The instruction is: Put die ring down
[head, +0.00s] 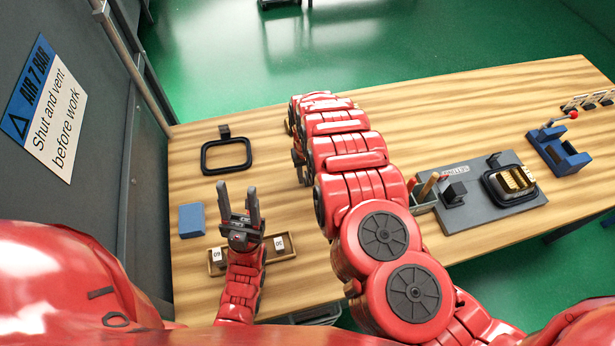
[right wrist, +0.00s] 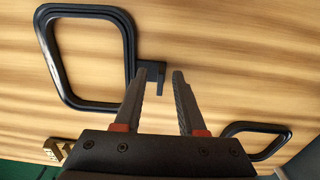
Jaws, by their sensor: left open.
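A black square ring (right wrist: 90,105) with a small dark tab (right wrist: 152,76) fills the upper left of the right wrist view. My right gripper (right wrist: 160,75) has its fingers apart, with the tab between the fingertips and a gap beside the right finger. I cannot tell whether the ring touches the wood. My right arm hides this ring and the gripper in the head view. Another black ring (head: 204,158) lies flat on the table to the left; it shows partly in the right wrist view (right wrist: 257,126). My left gripper (head: 239,205) is open and empty, pointing up.
A grey plate (head: 480,219) at right carries a black-framed tray of gold pieces (head: 514,180). A blue fixture (head: 560,152) stands beyond it. A blue block (head: 191,220) and a wooden tray (head: 270,257) with labelled cubes are near my left gripper.

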